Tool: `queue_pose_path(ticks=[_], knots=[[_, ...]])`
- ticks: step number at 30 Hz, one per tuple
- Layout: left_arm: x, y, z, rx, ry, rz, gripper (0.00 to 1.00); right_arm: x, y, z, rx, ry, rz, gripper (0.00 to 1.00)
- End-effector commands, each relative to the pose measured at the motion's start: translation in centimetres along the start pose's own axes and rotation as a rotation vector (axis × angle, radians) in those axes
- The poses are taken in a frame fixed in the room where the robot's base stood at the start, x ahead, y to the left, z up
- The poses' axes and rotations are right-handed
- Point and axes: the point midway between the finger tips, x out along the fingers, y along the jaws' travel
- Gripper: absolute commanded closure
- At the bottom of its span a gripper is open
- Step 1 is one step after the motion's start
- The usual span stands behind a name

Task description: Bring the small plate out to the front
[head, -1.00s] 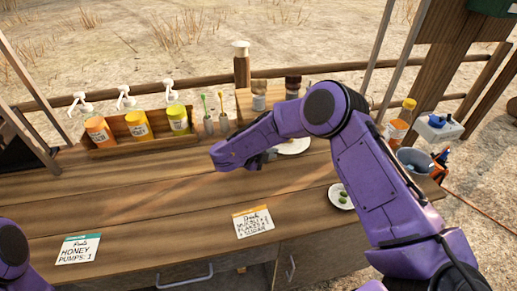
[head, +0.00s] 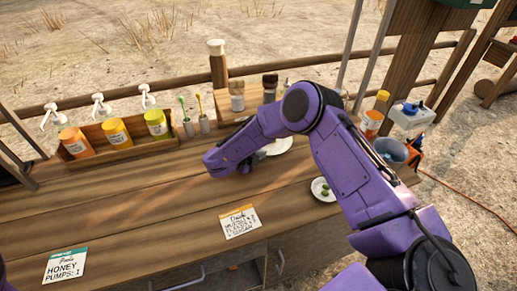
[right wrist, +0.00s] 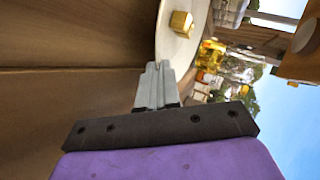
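A round white plate (head: 278,147) lies toward the back of the wooden counter, partly hidden by my right arm. In the right wrist view a white plate (right wrist: 172,50) carries a small yellow block (right wrist: 182,24). My right gripper (right wrist: 156,66) has its grey fingers close together at the near rim of this plate. I cannot tell whether the rim is between them. In the head view my forearm mostly hides this gripper. A smaller white plate (head: 318,192) with green pieces sits nearer the counter's right edge. My left gripper is out of view.
A wooden rack (head: 120,142) holds several pump bottles at the back left. Cups and a board (head: 232,110) stand behind the plate. A bucket (head: 390,152) is at the right edge. The front counter is clear except for two cards, one of them orange-edged (head: 240,222).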

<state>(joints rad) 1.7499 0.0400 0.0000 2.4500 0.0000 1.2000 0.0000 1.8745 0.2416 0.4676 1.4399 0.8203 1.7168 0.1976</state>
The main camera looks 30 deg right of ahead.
Motion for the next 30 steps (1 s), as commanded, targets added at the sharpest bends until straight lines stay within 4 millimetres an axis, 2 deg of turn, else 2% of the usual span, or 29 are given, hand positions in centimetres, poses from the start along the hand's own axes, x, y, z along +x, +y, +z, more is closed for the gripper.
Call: queue_pose_path(ticks=[1,9,30], knots=[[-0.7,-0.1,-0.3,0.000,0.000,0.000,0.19,-0.4,-0.1,-0.6,-0.004,0.001,0.001,1.00],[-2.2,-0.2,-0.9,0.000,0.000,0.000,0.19,-1.5,1.2,-3.0,-0.003,0.002,0.001,1.00],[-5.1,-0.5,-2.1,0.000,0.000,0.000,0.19,-4.4,4.6,-9.1,-0.003,0.002,0.001,1.00]])
